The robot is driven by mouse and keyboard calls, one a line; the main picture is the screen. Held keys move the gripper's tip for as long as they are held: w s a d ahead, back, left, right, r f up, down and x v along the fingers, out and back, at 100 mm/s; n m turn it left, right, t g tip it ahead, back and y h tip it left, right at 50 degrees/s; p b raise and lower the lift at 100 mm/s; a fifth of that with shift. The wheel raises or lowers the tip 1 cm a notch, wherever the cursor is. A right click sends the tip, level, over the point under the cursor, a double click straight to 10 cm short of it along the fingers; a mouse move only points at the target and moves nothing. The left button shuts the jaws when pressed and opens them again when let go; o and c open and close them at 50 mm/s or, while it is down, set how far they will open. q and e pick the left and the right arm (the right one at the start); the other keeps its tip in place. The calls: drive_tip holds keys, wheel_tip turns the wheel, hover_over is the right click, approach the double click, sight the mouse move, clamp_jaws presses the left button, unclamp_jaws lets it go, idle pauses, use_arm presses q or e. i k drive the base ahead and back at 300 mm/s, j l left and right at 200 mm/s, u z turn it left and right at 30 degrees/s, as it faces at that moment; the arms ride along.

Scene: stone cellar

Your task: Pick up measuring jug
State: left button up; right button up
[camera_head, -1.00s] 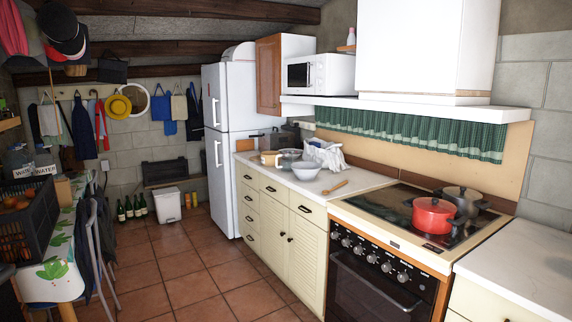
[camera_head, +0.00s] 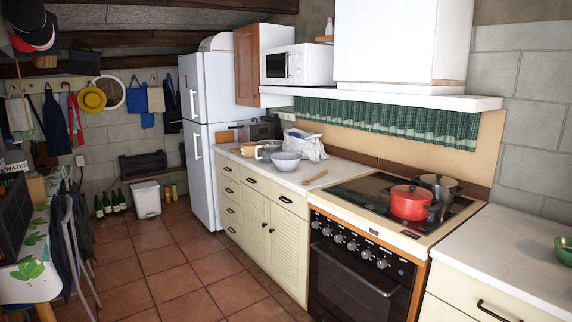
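I cannot clearly make out a measuring jug. A small, see-through vessel (camera_head: 268,148) stands on the white counter (camera_head: 338,172) behind a pale bowl, but it is too small to tell whether it is a jug. The pale grey bowl (camera_head: 286,163) partly hides it. A beige pan-like vessel (camera_head: 249,151) stands to its left. Neither of my grippers shows in the head view.
A wooden spoon (camera_head: 316,177) and a crumpled white bag (camera_head: 308,146) lie on the counter. A red pot (camera_head: 409,203) and a grey pot (camera_head: 440,186) stand on the stove. A green bowl (camera_head: 564,250) is at the right edge. The tiled floor (camera_head: 190,262) is open in the middle.

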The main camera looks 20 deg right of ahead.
sight(266, 148)
drive_tip(key=i+l, duration=0.15)
drive_tip(key=i, duration=0.3)
drive_tip(key=i+l, duration=0.2)
drive_tip(key=i, duration=0.25)
drive_tip(key=i+l+z, duration=0.1)
drive_tip(key=i, duration=0.35)
